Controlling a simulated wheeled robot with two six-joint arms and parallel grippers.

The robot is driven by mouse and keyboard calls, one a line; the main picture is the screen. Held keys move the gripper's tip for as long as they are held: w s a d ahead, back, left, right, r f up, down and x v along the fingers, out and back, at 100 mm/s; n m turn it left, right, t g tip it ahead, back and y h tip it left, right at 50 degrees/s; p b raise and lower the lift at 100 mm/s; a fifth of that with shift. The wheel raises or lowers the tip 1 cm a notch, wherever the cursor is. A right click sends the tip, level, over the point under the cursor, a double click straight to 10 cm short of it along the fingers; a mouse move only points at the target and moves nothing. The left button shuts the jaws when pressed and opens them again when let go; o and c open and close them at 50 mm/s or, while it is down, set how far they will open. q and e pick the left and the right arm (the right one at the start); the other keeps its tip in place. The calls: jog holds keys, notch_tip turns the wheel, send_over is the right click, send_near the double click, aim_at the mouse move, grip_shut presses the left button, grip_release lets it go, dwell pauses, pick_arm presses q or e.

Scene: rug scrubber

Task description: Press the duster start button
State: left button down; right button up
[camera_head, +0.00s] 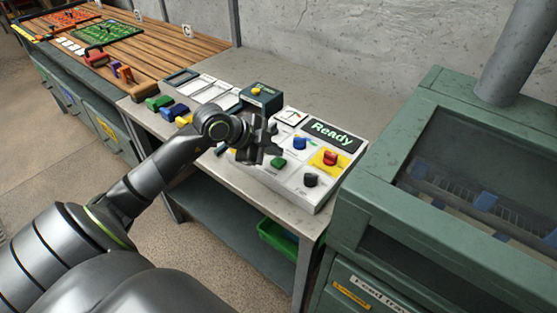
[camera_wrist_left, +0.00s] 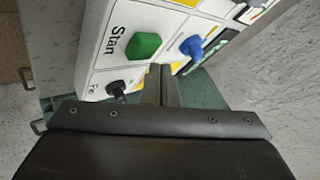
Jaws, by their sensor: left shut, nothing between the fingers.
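A white control panel (camera_head: 325,197) on the bench has a dark "Ready" display (camera_head: 332,134). It carries a green button (camera_head: 278,162), a blue control (camera_head: 299,143), a red button on yellow (camera_head: 330,158) and a black knob (camera_head: 311,180). My left gripper (camera_head: 270,148) is over the panel's left part, close to the green button. In the left wrist view my shut, empty fingers (camera_wrist_left: 161,84) are beside the green button (camera_wrist_left: 143,46), whose label looks like "Start". The blue control (camera_wrist_left: 192,46) is to its right. Contact with the panel cannot be told. My right gripper is out of view.
A small dark green box with a yellow button (camera_head: 258,93) stands behind my left gripper. Colored blocks (camera_head: 160,101) lie on the bench to the left. A green cabinet with a window (camera_head: 470,195) stands right of the panel. Bare bench (camera_head: 300,85) lies behind the panel.

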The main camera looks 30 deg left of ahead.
aim_at(274, 162)
pick_arm(q)
jog(key=shift+f, duration=0.2)
jog(key=shift+f, duration=0.25)
jog(key=shift+f, duration=0.55)
dwell(0.8)
jog(key=shift+r+p, duration=0.9)
jog(key=shift+r, duration=0.05)
notch_tip(274, 162, up, 5)
jog(key=p, duration=0.5)
jog(key=shift+r, duration=0.1)
dwell(0.3)
